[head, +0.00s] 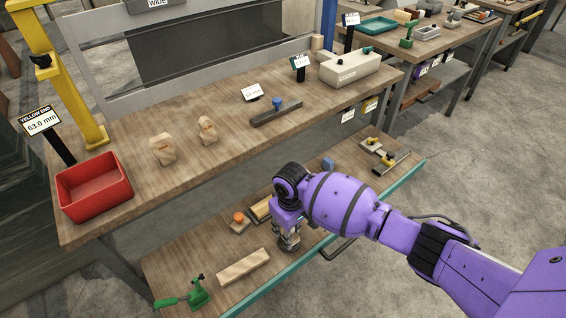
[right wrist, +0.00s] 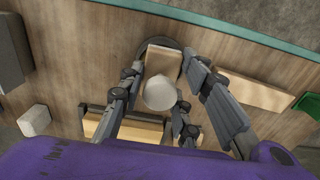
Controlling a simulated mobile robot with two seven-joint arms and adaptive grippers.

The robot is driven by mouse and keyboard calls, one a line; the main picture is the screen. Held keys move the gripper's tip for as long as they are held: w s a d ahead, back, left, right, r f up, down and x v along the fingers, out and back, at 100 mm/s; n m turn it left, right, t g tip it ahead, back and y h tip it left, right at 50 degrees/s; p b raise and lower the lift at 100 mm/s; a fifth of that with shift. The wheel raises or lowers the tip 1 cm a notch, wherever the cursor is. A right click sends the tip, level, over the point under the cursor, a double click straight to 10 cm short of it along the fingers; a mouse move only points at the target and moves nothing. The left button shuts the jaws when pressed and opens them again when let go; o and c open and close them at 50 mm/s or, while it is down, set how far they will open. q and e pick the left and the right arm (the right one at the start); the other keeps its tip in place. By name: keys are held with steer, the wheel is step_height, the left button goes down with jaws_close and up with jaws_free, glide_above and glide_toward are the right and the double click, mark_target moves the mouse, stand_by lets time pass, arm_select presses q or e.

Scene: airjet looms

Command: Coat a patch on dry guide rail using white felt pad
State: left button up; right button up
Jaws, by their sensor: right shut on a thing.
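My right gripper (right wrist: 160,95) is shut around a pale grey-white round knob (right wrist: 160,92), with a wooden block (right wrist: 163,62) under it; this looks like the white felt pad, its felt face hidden. A dark round dish or disc (right wrist: 143,48) shows beneath the block; I cannot tell whether they touch. In the head view the gripper (head: 289,240) is low over the lower shelf. A yellowish bar with dark ends (right wrist: 108,122) lies beside it, partly hidden by the fingers. A dark rail (head: 275,114) lies on the upper bench. I cannot tell which rail is dry. My left gripper is out of view.
On the lower shelf (head: 190,268) are an orange-knobbed block (head: 239,219), a wooden block (head: 244,268), a green clamp (head: 186,294) and a blue piece (head: 328,163). The upper bench overhangs behind, with a red bin (head: 93,186). A teal edge (head: 280,275) borders the shelf.

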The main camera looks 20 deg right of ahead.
steer(key=shift+f, duration=0.45)
stand_by(0.4)
steer(key=shift+f, duration=0.1)
stand_by(2.0)
step_height(320, 180, up, 3)
steer(key=p, duration=0.3)
steer(key=shift+w, duration=0.1)
step_height(320, 180, up, 3)
steer(key=p, duration=0.3)
steer(key=shift+r+p, duration=0.65)
steer(key=shift+p, duration=0.05)
steer(key=shift+f, duration=0.15)
